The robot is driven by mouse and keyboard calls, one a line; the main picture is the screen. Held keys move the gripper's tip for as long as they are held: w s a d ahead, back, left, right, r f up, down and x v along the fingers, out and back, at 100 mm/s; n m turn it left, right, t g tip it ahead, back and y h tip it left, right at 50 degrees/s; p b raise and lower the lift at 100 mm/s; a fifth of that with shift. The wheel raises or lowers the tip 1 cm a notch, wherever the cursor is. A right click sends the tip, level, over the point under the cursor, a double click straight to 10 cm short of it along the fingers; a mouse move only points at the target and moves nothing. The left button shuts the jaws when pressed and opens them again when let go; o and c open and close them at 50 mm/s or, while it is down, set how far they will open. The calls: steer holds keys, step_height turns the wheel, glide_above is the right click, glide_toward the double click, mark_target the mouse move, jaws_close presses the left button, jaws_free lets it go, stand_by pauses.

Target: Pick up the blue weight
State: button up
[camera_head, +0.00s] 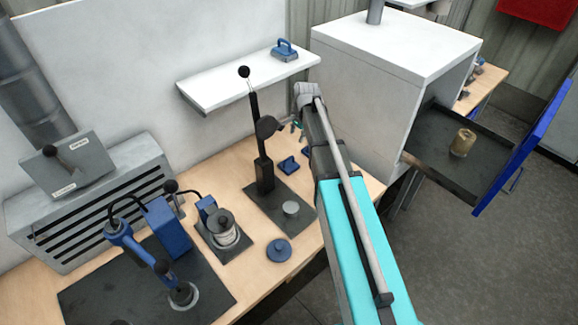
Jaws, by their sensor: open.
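Several blue pieces could be the weight, and I cannot tell for certain which one is. A blue block with a loop handle (285,50) sits on the white wall shelf. A round blue disc with a small knob (279,250) lies flat near the bench's front edge. A small blue piece (289,165) lies on the bench behind the black lever stand, with another (308,153) just right of it, partly hidden by my arm. My gripper (297,127) is open, small in view, above the back of the bench near these two pieces. Its fingers look empty.
The black lever stand (264,165) rises close left of my gripper. The white shelf (240,82) overhangs the bench. Blue tools crowd the left bench.

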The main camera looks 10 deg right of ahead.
steer(key=b, duration=0.8)
glide_above(292, 157)
steer(key=s, duration=0.1)
step_height(292, 157, down, 8)
steer(key=shift+d+f, duration=0.15)
steer(key=shift+f, duration=0.1)
steer(key=shift+b, duration=0.3)
steer(key=shift+w+a+f+b, duration=0.15)
steer(key=shift+a+f+b, duration=0.05)
steer(key=shift+f+b, duration=0.65)
steer(key=shift+w+a+f+b, duration=0.15)
steer(key=shift+f+b, duration=0.65)
steer(key=shift+f, duration=0.05)
steer(key=shift+w+a+f+b, duration=0.15)
steer(key=shift+a+f+b, duration=0.05)
steer(key=shift+f+b, duration=0.65)
steer(key=shift+c, duration=0.2)
jaws_close()
